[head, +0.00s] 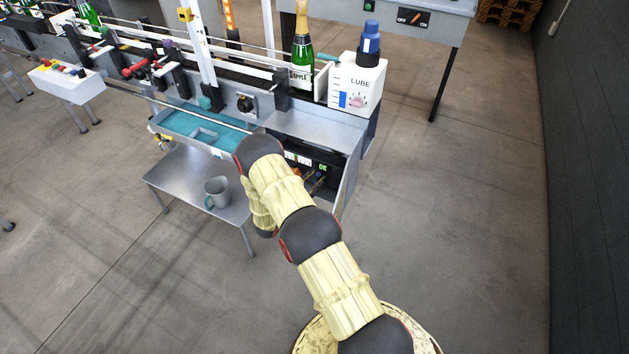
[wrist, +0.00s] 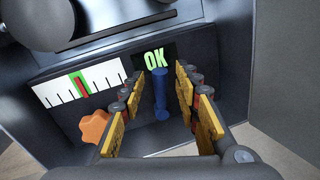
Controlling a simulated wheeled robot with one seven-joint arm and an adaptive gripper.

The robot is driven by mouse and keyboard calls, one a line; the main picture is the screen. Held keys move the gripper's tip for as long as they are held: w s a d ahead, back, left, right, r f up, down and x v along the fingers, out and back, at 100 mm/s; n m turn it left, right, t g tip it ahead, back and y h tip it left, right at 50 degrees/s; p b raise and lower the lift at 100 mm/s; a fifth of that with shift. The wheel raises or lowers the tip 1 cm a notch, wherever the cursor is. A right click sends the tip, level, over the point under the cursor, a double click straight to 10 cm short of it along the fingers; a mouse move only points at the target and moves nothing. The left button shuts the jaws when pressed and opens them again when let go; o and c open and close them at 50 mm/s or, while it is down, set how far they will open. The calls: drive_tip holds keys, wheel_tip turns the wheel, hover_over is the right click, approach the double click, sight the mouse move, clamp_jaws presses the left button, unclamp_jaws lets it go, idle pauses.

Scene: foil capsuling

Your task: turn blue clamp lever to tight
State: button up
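The blue clamp lever (wrist: 161,97) is on the dark panel (wrist: 215,45) in the wrist view. It runs nearly straight up and down in the picture, just below a lit green "OK" display (wrist: 155,61). My gripper (wrist: 162,80) is open, with one orange-padded finger on each side of the lever. Gaps show between the lever and both fingers, so it is not gripped. In the head view my gripper (head: 317,179) is partly hidden by my arm, in front of the panel (head: 325,158). The lever cannot be made out there.
Left of the lever are a white gauge (wrist: 80,86) with a green band and red pointer, and an orange knob (wrist: 94,127) close to my left finger. A green bottle (head: 302,52) and a lube container (head: 356,84) stand above. A mug (head: 217,192) sits on the low table (head: 180,175).

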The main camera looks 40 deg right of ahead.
drive_tip(key=shift+d, duration=0.1)
drive_tip(key=shift+c, duration=1)
clamp_jaws()
